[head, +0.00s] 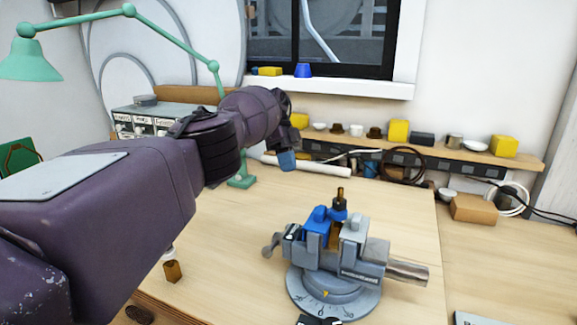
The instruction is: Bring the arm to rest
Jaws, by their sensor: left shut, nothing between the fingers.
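My left arm reaches in from the left across the workbench. Its gripper (287,160) hangs above the back of the bench, with a blue-grey tip, shut and empty. It is behind and above the vise (353,245), clear of it. The vise stands on a round grey base with blue and grey jaws. My right gripper is not seen.
A teal desk lamp (213,66) stands at the back left, partly hidden by my arm. A shelf (470,150) with small blocks and cups runs along the wall. A small brown piece (172,271) stands at the front left. The bench right of the vise is mostly clear.

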